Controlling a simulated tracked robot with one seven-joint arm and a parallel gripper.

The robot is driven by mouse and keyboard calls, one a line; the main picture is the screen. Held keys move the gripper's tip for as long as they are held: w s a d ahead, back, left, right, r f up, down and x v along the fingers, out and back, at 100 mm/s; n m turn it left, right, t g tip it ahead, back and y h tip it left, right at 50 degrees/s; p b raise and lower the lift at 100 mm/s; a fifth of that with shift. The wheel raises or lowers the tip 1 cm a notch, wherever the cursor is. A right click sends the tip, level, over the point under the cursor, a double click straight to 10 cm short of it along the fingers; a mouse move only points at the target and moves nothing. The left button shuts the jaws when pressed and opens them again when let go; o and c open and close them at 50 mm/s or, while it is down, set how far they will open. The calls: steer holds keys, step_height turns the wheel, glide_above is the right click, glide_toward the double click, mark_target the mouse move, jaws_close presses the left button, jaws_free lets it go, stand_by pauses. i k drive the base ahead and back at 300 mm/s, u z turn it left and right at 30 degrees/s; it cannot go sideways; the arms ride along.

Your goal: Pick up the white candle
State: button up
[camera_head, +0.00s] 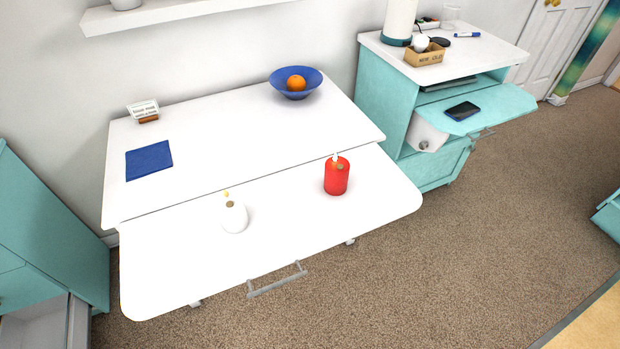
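The white candle (234,217) stands upright on the front leaf of a white table (180,270). It has a small yellowish flame-shaped tip and a brownish spot near its top. My gripper does not show in the head view.
A blue bowl (284,87) with an orange (296,83), a blue napkin (149,160) and a small sign (143,110) are at the table's back. A handle (277,280) juts from the front edge. A teal cabinet (382,88) stands right; carpet (460,250) in front is clear.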

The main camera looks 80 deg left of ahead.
mark_target(234, 219)
steer(key=z, duration=0.1)
steer(key=i, duration=1.6)
steer(key=u, duration=3)
steer(key=i, duration=0.2)
steer(key=u, duration=1.3)
steer(key=i, duration=0.9)
steer(key=z, duration=0.45)
